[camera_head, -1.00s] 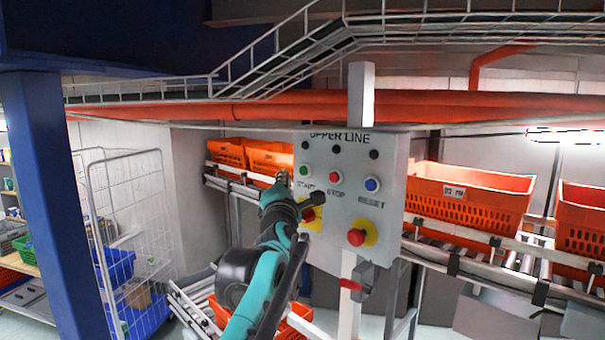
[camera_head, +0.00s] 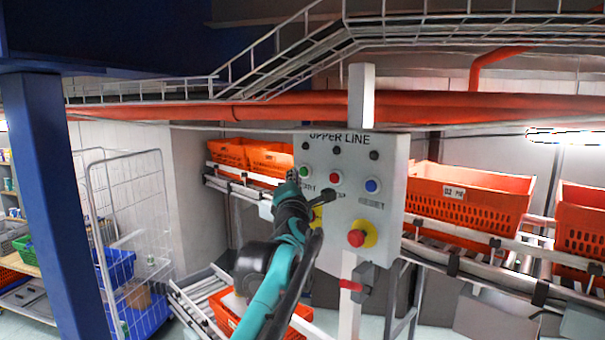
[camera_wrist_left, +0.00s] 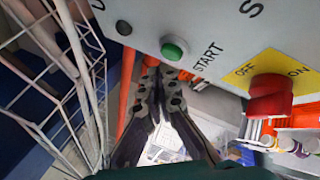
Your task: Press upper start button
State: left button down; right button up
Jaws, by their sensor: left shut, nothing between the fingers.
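The white control panel (camera_head: 345,215) headed "UPPER LINE" carries the green START button (camera_head: 304,171) at its left. A red STOP button (camera_head: 336,178) and a blue RESET button (camera_head: 372,185) sit to its right. My left gripper (camera_head: 291,176) is just left of the green button. In the left wrist view the shut, empty fingertips (camera_wrist_left: 158,78) are just below and left of the green button (camera_wrist_left: 174,48), apart from it in the picture; the depth gap is unclear. My arm hides part of the START label in the head view. My right gripper is out of view.
A red emergency knob (camera_head: 356,238) on a yellow plate juts out low on the panel. A red OFF/ON switch (camera_wrist_left: 270,95) shows in the left wrist view. Orange totes (camera_head: 470,195) stand on conveyors behind. A wire cage cart (camera_head: 130,235) stands at left.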

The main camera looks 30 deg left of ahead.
pick_arm(q)
jog(key=shift+w, duration=0.15)
dwell(0.8)
jog(key=shift+w+d, duration=0.1)
jog(key=shift+w, duration=0.2)
